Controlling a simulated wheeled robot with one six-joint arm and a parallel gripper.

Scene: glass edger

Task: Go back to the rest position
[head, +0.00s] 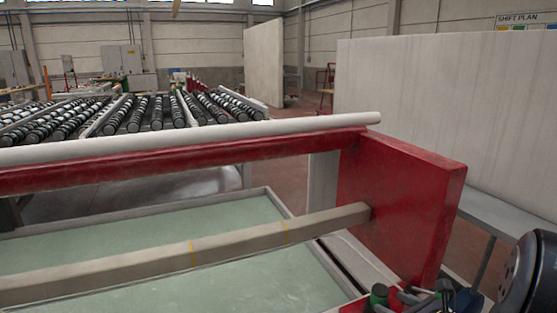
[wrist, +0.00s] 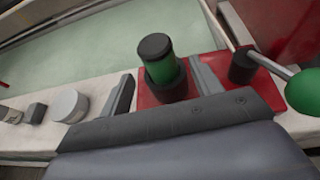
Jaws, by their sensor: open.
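My gripper (wrist: 161,70) is open in the wrist view, with one dark finger to the left and one grey finger to the right. A green cylinder with a black cap (wrist: 157,58) stands between and beyond the fingers, in a black collar on a red plate (wrist: 207,97). I cannot tell whether a finger touches it. No object is held. In the head view, a cluster of small parts, one with a green body, shows at the bottom right; the gripper is not clear there.
A lever with a green ball knob (wrist: 303,91) is close on the right; a grey round knob (wrist: 69,105) is at left. The head view shows a red frame (head: 400,200), a beam (head: 180,255) over a greenish tray, a roller table (head: 150,110) and a large pale panel (head: 440,110).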

